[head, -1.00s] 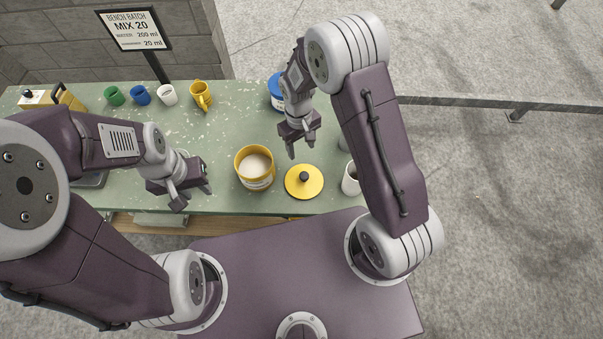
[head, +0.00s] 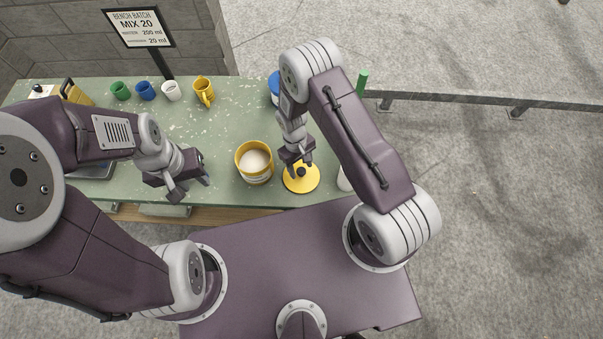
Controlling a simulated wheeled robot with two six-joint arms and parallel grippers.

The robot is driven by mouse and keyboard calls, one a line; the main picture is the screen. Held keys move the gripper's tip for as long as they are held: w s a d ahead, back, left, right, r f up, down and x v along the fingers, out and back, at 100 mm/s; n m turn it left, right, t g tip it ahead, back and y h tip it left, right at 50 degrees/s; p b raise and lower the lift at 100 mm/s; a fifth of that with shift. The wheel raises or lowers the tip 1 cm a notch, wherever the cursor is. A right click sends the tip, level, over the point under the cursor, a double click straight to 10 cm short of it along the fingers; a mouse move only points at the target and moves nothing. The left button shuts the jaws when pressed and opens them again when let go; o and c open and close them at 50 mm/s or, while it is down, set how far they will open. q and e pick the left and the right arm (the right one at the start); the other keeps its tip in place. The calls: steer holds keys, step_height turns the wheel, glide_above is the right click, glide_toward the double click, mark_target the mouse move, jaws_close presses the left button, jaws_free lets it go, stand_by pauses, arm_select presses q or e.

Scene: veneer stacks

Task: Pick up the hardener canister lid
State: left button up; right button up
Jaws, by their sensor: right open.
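The yellow round lid (head: 303,184) with a dark knob lies flat on the green bench, near its front edge. An open yellow-rimmed canister (head: 254,163) with pale contents stands just left of it. My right gripper (head: 297,168) is open and points down right at the lid's knob, its fingers over the lid's back part. Whether a finger touches the knob cannot be told. My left gripper (head: 191,192) hangs over the front of the bench, left of the canister; its jaw gap is not clear from here.
Green (head: 120,91), blue (head: 145,91) and white (head: 170,91) cups and a yellow mug (head: 204,91) stand along the back. A blue-lidded container (head: 274,87) and a white cup (head: 344,180) are partly behind my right arm. A sign (head: 138,27) stands behind the bench.

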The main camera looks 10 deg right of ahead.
step_height(320, 180, down, 2)
steer(key=shift+s+f, duration=0.1)
steer(key=shift+s, duration=0.05)
steer(key=shift+d+f, duration=0.1)
steer(key=shift+f, duration=0.2)
jaws_close()
arm_select(q)
steer(key=shift+r, duration=0.55)
